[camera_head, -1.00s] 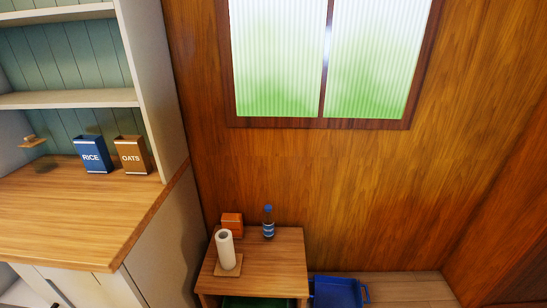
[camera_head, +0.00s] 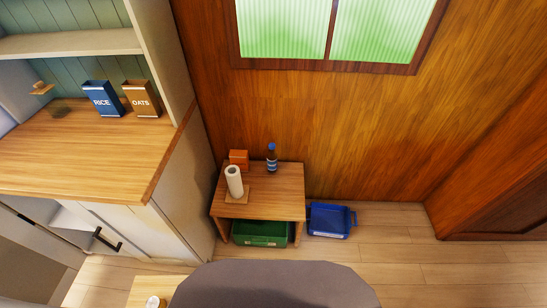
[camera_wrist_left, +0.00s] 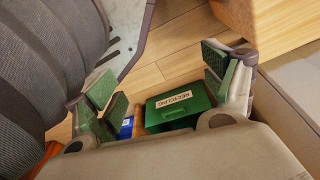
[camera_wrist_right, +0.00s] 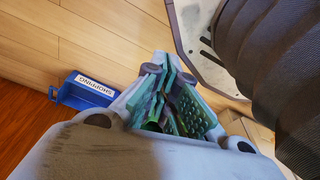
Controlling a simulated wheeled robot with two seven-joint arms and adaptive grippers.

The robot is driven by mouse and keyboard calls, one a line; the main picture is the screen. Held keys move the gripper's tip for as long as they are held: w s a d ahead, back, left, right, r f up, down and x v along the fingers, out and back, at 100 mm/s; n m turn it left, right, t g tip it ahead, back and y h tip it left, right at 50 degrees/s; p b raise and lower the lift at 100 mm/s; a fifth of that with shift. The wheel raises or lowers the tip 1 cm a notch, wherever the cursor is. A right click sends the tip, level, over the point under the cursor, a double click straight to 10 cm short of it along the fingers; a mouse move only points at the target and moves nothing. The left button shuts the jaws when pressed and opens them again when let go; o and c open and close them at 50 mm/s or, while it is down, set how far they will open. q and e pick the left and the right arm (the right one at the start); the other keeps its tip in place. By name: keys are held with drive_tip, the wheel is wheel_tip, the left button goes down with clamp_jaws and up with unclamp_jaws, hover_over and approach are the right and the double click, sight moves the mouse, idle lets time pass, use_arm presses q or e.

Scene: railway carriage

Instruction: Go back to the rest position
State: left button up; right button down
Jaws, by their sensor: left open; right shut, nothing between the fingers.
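My left gripper (camera_wrist_left: 165,88) shows in the left wrist view with its green-padded fingers spread wide and nothing between them. My right gripper (camera_wrist_right: 172,105) shows in the right wrist view with its fingers together and empty. Neither gripper shows in the head view. Both hang over the floor beside my own dark ribbed body parts. Beyond the left fingers is a green recycling bin (camera_wrist_left: 180,108).
A low wooden table (camera_head: 280,203) bears a paper roll (camera_head: 234,181), a bottle (camera_head: 271,157) and an orange box (camera_head: 239,158). The counter (camera_head: 90,150) at left holds a rice box (camera_head: 101,99) and an oats box (camera_head: 141,99). Floor (camera_head: 400,250) at right is clear.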

use_arm(q)
drive_tip(key=s+a+r+p, duration=0.1)
drive_tip(key=s+a+p, duration=0.1)
drive_tip(key=s+p, duration=0.4)
drive_tip(key=s+a+r+g+p, duration=0.1)
drive_tip(key=s+a+r+p, duration=0.1)
drive_tip(key=s+p, duration=0.4)
drive_tip(key=shift+s+a+y, duration=0.3)
drive_tip(key=shift+s+a, duration=0.15)
drive_tip(key=shift+s, duration=0.7)
use_arm(e)
drive_tip(key=s+d+r, duration=0.1)
drive_tip(key=s+d, duration=0.1)
drive_tip(key=s, duration=0.5)
drive_tip(key=s+d+r+g, duration=0.1)
drive_tip(key=s+d+r, duration=0.1)
drive_tip(key=s, duration=0.5)
drive_tip(key=shift+s+d+h, duration=0.15)
drive_tip(key=shift+d+h, duration=0.15)
drive_tip(key=shift+d, duration=0.1)
use_arm(q)
drive_tip(key=shift+r, duration=0.1)
use_arm(e)
drive_tip(key=shift+r, duration=0.1)
